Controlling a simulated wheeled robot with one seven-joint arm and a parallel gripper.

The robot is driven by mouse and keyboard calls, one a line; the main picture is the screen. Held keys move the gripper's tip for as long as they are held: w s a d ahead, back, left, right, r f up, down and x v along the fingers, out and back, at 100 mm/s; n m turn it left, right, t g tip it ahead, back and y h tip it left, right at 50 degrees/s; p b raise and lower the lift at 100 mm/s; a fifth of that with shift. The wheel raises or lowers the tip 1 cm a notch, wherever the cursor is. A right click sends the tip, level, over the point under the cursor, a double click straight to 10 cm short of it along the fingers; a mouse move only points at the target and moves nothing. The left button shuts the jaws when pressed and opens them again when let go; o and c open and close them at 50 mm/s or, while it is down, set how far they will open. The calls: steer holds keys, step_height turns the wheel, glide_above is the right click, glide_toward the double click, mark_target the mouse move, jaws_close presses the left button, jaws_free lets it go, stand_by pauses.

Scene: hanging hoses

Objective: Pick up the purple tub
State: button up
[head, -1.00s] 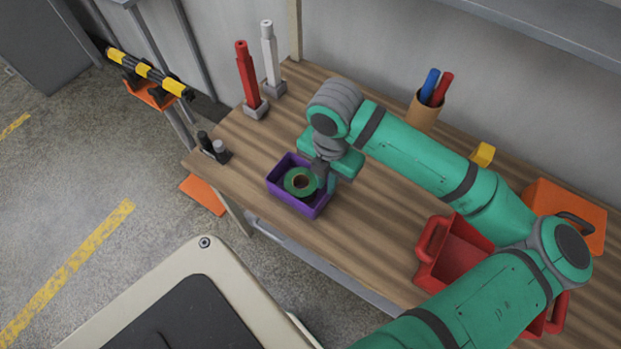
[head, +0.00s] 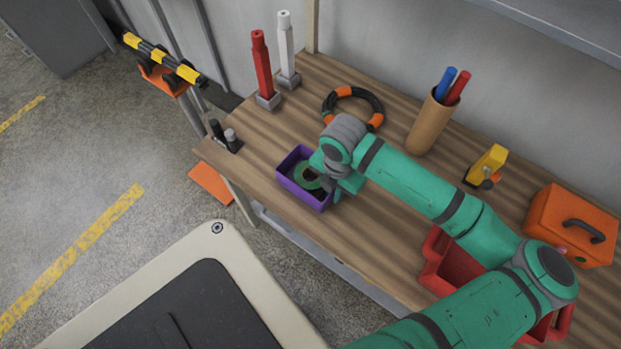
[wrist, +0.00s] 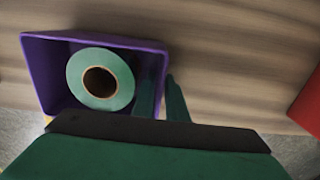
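The purple tub (head: 287,178) stands upright near the table's left front edge, with a roll of green tape (head: 304,173) inside. In the wrist view the tub (wrist: 42,75) fills the left side, and the tape roll (wrist: 115,68) lies in it. My gripper (head: 338,186) is down at the tub's right wall. In the wrist view my gripper's fingers (wrist: 162,92) straddle that wall, one inside and one outside, with a narrow gap between them. Whether they press on the wall cannot be told. My wrist hides part of the tub in the head view.
A red tote (head: 440,262) stands to the right, partly behind my arm. A black-and-orange ring (head: 345,93), a cardboard cup (head: 431,122) with pens, a yellow tool (head: 486,165) and an orange box (head: 565,222) are also on the table (head: 385,250). Red and white posts stand at the back left.

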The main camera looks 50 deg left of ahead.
jaws_close()
steer(key=shift+w, duration=0.1)
steer(key=shift+r, duration=0.1)
